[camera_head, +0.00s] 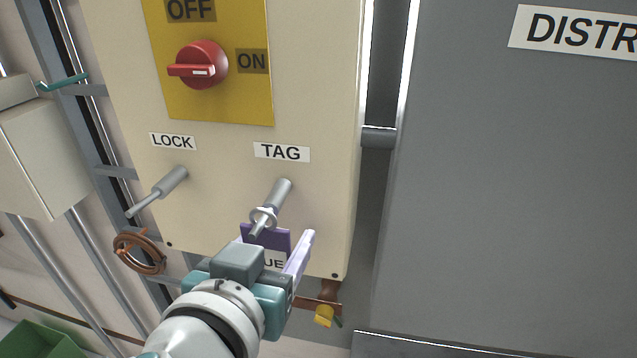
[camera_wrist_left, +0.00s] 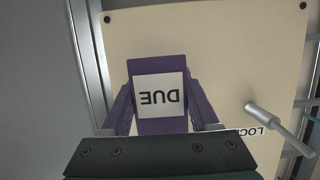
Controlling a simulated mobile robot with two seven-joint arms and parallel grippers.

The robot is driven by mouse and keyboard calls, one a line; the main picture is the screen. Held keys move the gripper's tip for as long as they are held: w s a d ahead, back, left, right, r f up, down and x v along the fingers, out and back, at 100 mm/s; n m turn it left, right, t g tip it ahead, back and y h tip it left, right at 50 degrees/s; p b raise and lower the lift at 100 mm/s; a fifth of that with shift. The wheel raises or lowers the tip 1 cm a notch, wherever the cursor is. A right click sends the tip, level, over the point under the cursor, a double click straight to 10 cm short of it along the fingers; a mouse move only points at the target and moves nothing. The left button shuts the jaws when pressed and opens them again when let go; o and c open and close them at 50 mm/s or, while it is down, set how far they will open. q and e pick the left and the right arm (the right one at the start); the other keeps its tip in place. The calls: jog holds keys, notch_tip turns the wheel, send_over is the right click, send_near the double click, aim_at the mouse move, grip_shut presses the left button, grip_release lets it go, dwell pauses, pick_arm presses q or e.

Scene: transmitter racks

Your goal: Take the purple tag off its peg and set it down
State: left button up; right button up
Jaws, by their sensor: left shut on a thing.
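The purple tag (camera_head: 265,236) has a white label reading "DUE", which shows upside down in the left wrist view (camera_wrist_left: 160,95). Its light ring (camera_head: 263,216) is around the metal peg (camera_head: 280,193) below the "TAG" label. My left gripper (camera_head: 275,247) reaches up from below and is shut on the tag, one finger at each side edge. My gripper hides the tag's lower part in the head view. My right gripper is not in view.
The cream panel (camera_head: 225,160) carries a red rotary switch (camera_head: 203,65) on a yellow plate. An empty peg (camera_head: 157,191) under "LOCK" juts out to the left. A grey cabinet (camera_head: 500,200) stands at right. A green bin (camera_head: 42,342) is at lower left.

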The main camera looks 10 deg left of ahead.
aim_at(268, 261)
pick_arm(q)
jog(key=shift+s, duration=0.15)
jog(key=shift+v, duration=0.75)
jog(key=shift+s, duration=0.1)
jog(key=shift+s, duration=0.8)
jog(key=shift+s+a+r+b, duration=0.1)
jog(key=shift+s+b, duration=0.45)
jog(key=shift+s, duration=2.45)
